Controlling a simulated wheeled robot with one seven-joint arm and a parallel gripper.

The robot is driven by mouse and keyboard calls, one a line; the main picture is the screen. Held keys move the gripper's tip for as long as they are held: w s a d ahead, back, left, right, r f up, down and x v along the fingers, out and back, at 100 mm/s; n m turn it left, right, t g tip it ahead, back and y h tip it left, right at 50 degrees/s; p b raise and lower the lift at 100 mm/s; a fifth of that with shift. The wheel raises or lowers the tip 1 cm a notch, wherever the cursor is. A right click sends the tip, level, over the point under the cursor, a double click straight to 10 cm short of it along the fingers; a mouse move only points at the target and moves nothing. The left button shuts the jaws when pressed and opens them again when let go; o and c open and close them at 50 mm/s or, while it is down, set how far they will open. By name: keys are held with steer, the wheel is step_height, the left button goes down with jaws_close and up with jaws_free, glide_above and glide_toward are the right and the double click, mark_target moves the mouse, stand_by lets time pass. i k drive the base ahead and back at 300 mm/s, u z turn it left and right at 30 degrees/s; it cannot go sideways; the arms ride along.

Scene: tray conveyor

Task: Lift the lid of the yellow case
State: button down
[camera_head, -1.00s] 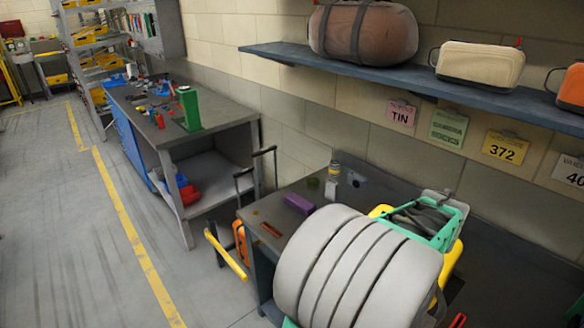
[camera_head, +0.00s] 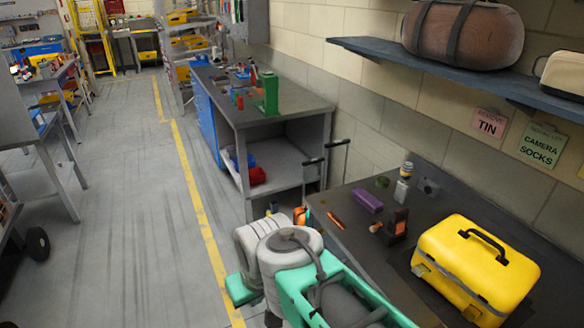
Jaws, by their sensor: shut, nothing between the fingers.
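The yellow case (camera_head: 455,250) stands on the dark workbench at the lower right. Its lid is down, and a black carry handle stands up on top. Pale latches show on its near side, and its lower right part runs toward the picture's edge. My arm's grey and green links fill the bottom centre, left of the case and apart from it in the picture. My gripper cannot be made out in this view.
On the dark workbench (camera_head: 350,262) left of the case are a purple block (camera_head: 367,201), a small dark object (camera_head: 396,226) and small bottles. A blue shelf (camera_head: 470,80) with bags hangs above. Another workbench (camera_head: 290,120) stands beyond. The floor at left is open.

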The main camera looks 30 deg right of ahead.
mark_target(500, 276)
steer(key=z, duration=1.7)
steer(key=k, duration=1.3)
steer(key=u, duration=0.7)
steer(key=i, duration=1.15)
steer(key=u, duration=0.55)
